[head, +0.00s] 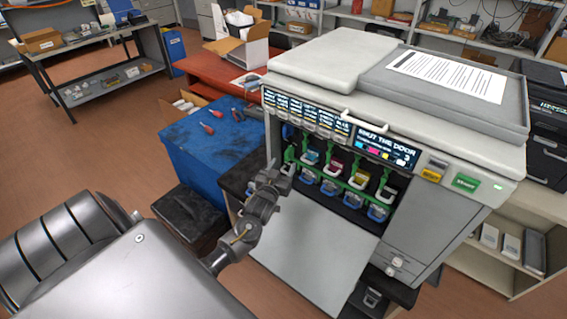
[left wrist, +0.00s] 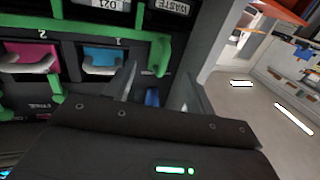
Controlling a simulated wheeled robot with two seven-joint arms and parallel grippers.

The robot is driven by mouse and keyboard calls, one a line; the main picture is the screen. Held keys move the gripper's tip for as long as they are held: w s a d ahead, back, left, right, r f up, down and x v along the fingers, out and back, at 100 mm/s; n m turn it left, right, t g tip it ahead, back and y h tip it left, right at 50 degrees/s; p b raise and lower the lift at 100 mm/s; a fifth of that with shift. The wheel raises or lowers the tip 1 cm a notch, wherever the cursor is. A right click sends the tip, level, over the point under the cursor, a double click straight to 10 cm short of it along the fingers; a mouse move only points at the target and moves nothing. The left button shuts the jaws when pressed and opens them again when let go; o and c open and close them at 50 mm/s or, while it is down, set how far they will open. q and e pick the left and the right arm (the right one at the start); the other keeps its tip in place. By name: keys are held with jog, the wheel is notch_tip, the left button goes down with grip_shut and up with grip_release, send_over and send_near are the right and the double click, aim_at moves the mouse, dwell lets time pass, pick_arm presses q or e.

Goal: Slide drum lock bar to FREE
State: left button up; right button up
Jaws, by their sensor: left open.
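The printer (head: 300,75) stands with its front door (head: 315,245) folded down and its bay open. A green lock bar (head: 335,178) runs across the bay in front of coloured cartridges. In the left wrist view the green bar (left wrist: 105,33) crosses the top, with a downward end piece at its right. Cyan cartridge 1 (left wrist: 102,57) and magenta cartridge 2 (left wrist: 28,56) sit below it. My left gripper (head: 283,174) is open at the bay's left end, close to the bar's left end; contact cannot be told. It hides part of that corner. My right gripper is not in view.
A blue cabinet (head: 205,150) with red-handled tools on top stands left of the printer. A black box (head: 190,218) is on the floor below. The lowered door lies under my left gripper. Shelves (head: 515,255) are at the right.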

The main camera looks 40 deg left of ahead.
pick_arm(q)
jog(key=shift+p+v, duration=0.4)
jog(key=shift+v, duration=0.55)
jog(key=shift+a, duration=0.1)
